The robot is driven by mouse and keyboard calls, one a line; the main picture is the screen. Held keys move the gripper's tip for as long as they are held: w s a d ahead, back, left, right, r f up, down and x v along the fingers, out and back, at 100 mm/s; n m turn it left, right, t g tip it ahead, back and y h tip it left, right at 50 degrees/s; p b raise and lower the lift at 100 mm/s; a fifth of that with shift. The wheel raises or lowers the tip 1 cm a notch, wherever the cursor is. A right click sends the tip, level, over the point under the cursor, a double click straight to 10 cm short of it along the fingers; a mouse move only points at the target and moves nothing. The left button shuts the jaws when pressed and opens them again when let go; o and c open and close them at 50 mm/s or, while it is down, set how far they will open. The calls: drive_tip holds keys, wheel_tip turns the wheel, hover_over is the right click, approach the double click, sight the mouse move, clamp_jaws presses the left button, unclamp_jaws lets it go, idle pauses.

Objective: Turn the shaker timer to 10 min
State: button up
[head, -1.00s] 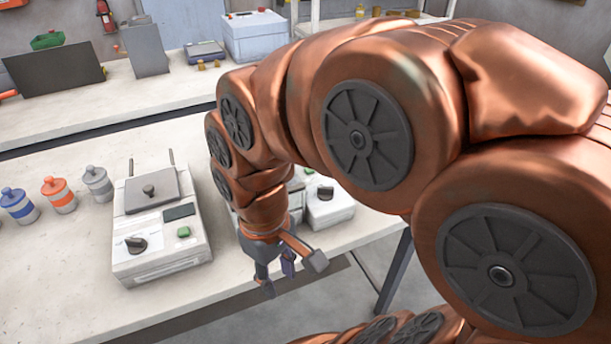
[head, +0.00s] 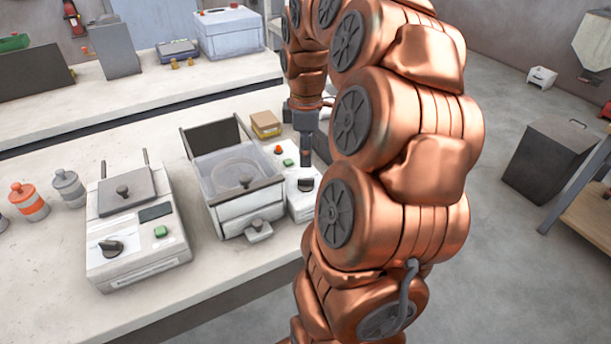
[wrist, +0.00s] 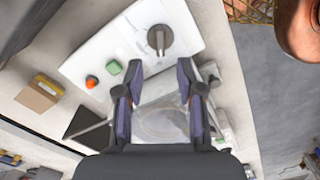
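A white control box (head: 297,203) carries a dark dial knob (head: 306,184), a green button (head: 288,162) and an orange button (head: 278,149). It stands beside a clear-walled tray unit (head: 232,172). In the wrist view the dial knob (wrist: 160,39) lies ahead of the fingertips, with the green button (wrist: 115,67) to its left. My gripper (head: 307,150) points down over the box, and its fingers (wrist: 158,72) are apart with nothing between them. They appear clear of the knob. The dial's markings are too small to read.
Another white machine (head: 140,255) with a black knob (head: 111,248) stands to the left. A small cardboard box (head: 265,124) sits behind the control box. Lidded jars (head: 69,187) are at far left. The front bench strip (head: 50,300) is clear.

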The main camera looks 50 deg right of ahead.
sight(306, 178)
drive_tip(key=shift+f+p, duration=0.7)
drive_tip(key=shift+f, duration=3)
clamp_jaws()
